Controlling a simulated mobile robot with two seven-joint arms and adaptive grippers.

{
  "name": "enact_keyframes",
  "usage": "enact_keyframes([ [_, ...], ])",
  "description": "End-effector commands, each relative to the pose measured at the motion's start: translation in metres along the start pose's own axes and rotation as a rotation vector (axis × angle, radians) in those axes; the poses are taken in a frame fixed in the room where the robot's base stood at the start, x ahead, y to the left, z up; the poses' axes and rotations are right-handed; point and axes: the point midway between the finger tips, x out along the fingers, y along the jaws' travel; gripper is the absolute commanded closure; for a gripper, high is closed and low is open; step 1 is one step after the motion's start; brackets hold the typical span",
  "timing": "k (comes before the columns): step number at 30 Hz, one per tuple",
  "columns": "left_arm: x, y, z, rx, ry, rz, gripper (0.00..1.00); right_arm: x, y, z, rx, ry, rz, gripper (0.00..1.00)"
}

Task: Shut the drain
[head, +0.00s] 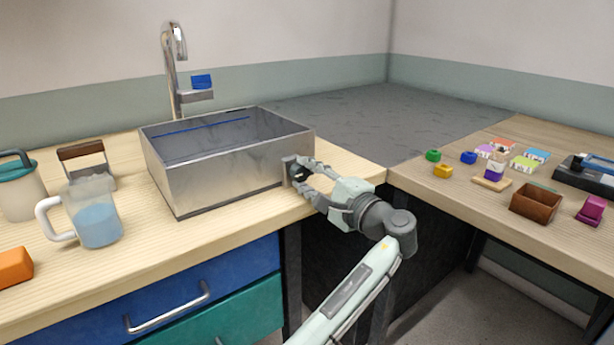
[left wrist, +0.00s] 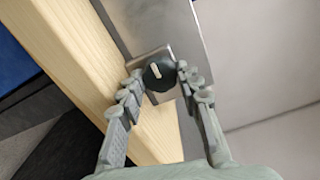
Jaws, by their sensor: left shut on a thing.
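The metal sink (head: 225,185) stands on the wooden counter, with a tall faucet (head: 171,60) behind it. A dark round drain knob (left wrist: 157,76) with a white pointer mark sits on a metal plate at the sink's front right corner. My left gripper (head: 299,172) is at that corner, its fingers shut on the knob. In the left wrist view the fingertips (left wrist: 158,78) lie on both sides of the knob. The drain itself is hidden by the sink's front wall. A blue line shows along the inner back wall. My right gripper is not in view.
A pitcher of blue liquid (head: 97,222), a teal-lidded jug (head: 22,190) and an orange block (head: 14,267) stand left of the sink. A blue sponge (head: 201,81) rests on a small shelf by the faucet. Small blocks and a brown box (head: 536,203) lie on the right table.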

Motion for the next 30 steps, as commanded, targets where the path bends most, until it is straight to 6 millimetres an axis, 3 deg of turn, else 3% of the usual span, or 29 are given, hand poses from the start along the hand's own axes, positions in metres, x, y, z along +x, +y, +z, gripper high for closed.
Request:
enact_keyframes([
  [1, -0.001, 0.001, -0.001, 0.003, 0.001, 0.002, 0.95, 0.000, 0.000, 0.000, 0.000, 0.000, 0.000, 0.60],
  [2, -0.001, 0.001, -0.001, 0.003, 0.001, 0.002, 0.64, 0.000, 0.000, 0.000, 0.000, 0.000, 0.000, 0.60],
  [6, -0.001, 0.001, -0.001, 0.002, 0.001, 0.002, 0.46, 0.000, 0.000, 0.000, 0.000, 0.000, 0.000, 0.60],
  [18, -0.005, 0.002, -0.001, 0.002, 0.002, 0.004, 0.45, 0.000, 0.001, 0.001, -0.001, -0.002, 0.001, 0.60],
  [30, -0.062, 0.000, -0.001, 0.000, 0.004, 0.001, 0.45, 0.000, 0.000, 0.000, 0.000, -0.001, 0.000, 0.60],
])
